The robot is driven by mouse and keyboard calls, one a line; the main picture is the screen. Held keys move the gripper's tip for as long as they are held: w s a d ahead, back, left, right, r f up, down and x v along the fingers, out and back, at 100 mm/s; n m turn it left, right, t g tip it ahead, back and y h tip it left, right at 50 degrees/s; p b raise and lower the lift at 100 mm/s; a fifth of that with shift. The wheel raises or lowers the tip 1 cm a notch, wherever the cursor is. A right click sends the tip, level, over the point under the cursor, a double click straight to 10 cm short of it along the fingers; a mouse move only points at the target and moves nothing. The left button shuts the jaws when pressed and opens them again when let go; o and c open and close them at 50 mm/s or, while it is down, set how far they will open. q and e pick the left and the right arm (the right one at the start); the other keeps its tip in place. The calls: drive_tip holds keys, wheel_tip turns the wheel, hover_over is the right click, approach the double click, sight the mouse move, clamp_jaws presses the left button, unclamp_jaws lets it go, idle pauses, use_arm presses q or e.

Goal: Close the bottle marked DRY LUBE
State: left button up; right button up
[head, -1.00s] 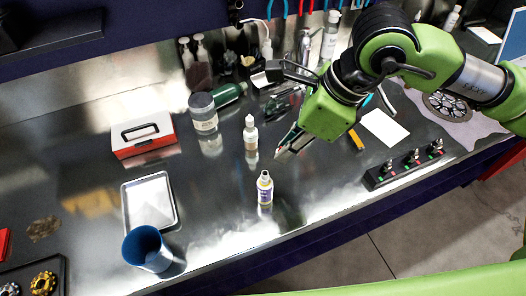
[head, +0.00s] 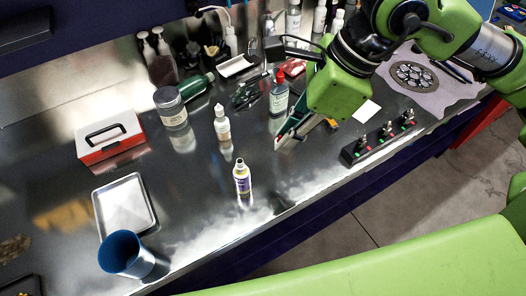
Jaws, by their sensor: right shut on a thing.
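A small white bottle with a purple and yellow label (head: 242,184) stands upright on the metal bench near its front edge. Its top is dark and looks open, with no cap on it. Its print is too small to read. My right gripper (head: 281,142) is to the right of this bottle and slightly behind it, apart from it, pointing down and left. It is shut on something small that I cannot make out. A second dropper bottle with a white tip (head: 222,124) stands behind the first. My left gripper is not in view.
A blue cup (head: 121,254), a metal tray (head: 108,224) and a red and white box (head: 109,137) are at left. A jar (head: 171,108) and a red-capped bottle (head: 279,97) stand behind. A switch strip (head: 378,143) is at right. Bench around the open bottle is clear.

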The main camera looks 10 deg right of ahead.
drive_tip(key=d+f+n+g+h, duration=0.1)
drive_tip(key=d+f+n+g, duration=0.1)
drive_tip(key=n, duration=0.4)
drive_tip(key=d+f+n+g+h, duration=0.1)
drive_tip(key=d+f+n+g, duration=0.1)
drive_tip(key=f+n, duration=0.3)
drive_tip(key=d+f+n+g+h, duration=0.1)
drive_tip(key=d+f+n, duration=0.1)
drive_tip(key=n, duration=0.6)
drive_tip(key=shift+s+d+f+n+g+h, duration=0.1)
drive_tip(key=shift+d+f+n+g+h, duration=0.25)
drive_tip(key=shift+f, duration=0.3)
drive_tip(key=shift+s+d+f+n+h, duration=0.15)
drive_tip(key=shift+d+f+n+h, duration=0.15)
drive_tip(key=shift+n, duration=0.55)
